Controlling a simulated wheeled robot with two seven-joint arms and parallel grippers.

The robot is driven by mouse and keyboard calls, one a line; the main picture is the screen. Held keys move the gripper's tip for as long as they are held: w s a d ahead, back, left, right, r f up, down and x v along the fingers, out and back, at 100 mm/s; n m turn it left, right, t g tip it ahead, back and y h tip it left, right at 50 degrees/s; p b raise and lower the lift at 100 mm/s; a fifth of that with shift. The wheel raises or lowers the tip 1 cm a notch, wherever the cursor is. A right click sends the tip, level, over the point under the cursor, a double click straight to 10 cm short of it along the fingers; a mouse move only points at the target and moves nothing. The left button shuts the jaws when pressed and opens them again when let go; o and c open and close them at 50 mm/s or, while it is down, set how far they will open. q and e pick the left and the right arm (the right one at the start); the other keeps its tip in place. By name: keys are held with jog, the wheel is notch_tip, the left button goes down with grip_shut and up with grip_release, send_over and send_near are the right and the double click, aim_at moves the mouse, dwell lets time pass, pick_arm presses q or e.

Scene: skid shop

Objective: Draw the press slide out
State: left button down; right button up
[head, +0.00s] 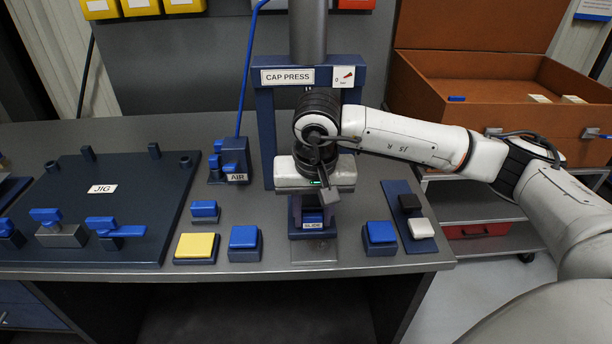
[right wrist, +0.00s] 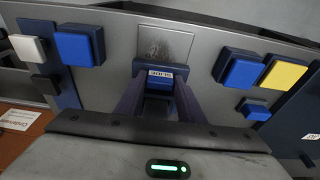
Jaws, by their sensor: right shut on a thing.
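The cap press (head: 287,77) stands at the back of the bench, with its slide (head: 313,225) low at the front. The slide is a dark blue block with a white SLIDE label and a lighter blue part on top. It also shows in the right wrist view (right wrist: 160,73), between my two fingers. My right gripper (head: 312,212) reaches down in front of the press and is shut on the slide. Its fingers (right wrist: 160,84) lie on either side of it. My gripper body and wrist hide much of the press's lower middle. My left gripper is not in view.
Blue push buttons (head: 243,238) (head: 380,233) and a yellow one (head: 196,246) flank the slide. A bare metal strip (head: 314,252) lies in front of it. The AIR valve (head: 232,158) and JIG plate (head: 110,215) are left. A panel with black and white buttons (head: 421,228) is right.

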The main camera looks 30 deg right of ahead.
jog(key=shift+s+a, duration=0.5)
jog(key=shift+s, duration=0.35)
jog(key=shift+s+a, duration=0.5)
jog(key=shift+s, duration=0.3)
jog(key=shift+s+a+b, duration=0.25)
jog(key=shift+s+b, duration=0.15)
jog(key=o, duration=0.9)
jog(key=shift+r, duration=0.1)
notch_tip(320, 180, up, 4)
jog(key=shift+r+p, duration=0.2)
jog(key=shift+p, duration=1)
